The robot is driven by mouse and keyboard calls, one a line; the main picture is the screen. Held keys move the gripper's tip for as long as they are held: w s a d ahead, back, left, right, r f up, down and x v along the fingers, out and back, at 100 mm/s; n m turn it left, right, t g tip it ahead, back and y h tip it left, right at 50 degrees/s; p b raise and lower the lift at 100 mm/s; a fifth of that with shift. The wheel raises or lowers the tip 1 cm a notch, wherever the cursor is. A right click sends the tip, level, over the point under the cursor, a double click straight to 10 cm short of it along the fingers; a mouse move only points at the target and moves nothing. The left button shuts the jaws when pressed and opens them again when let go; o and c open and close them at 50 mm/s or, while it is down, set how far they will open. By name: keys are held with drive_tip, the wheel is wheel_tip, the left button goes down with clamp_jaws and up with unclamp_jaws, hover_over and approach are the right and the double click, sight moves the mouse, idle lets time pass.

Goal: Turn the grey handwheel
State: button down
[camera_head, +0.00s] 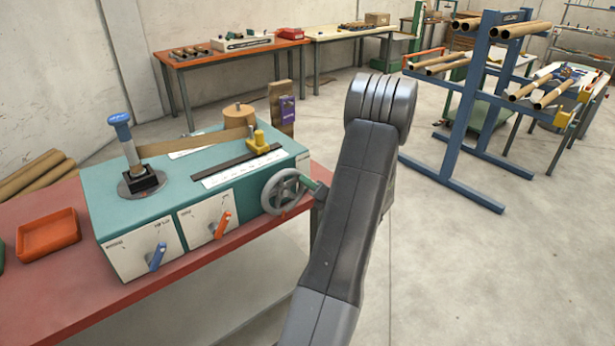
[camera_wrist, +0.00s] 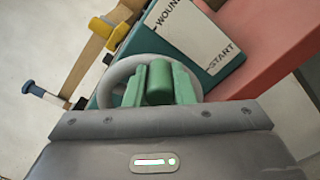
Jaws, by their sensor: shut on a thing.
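The grey handwheel (camera_head: 268,194) is a spoked ring on the right end of the teal winder's front face. It also shows in the wrist view (camera_wrist: 118,72), partly hidden behind my fingers. My gripper (camera_wrist: 159,84) has green fingers shut on the handwheel's green handle (camera_wrist: 159,80), which sits between them. In the head view my gripper (camera_head: 317,190) is at the wheel's right side, largely hidden by my own arm. The teal winder (camera_head: 120,190) stands on a red bench.
On the winder are a blue-topped post (camera_head: 120,120), a brown strip (camera_head: 195,141), a cardboard roll (camera_head: 238,115) and a yellow clamp (camera_head: 258,143). A blue lever (camera_head: 155,257) and an orange lever (camera_head: 222,225) stick out in front. A blue rack (camera_head: 473,100) stands right; open floor lies between.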

drive_tip(key=shift+d+f+m+p, duration=0.1)
drive_tip(key=shift+f+m+p, duration=0.3)
drive_tip(key=shift+f+m, duration=0.8)
drive_tip(key=shift+a+f+m+p, duration=0.1)
drive_tip(key=shift+f+m+p, duration=0.35)
drive_tip(key=shift+m, duration=1.3)
drive_tip(key=shift+d+f+m+p, duration=0.1)
drive_tip(key=shift+f+m+p, duration=0.2)
drive_tip(key=shift+f+m, duration=0.95)
drive_tip(key=shift+r, duration=0.25)
drive_tip(key=c, duration=1.2)
unclamp_jaws()
drive_tip(key=shift+c, duration=0.2)
drive_tip(key=b+v, duration=0.2)
drive_tip(key=v, duration=1.1)
drive_tip(key=shift+s+d, duration=0.3)
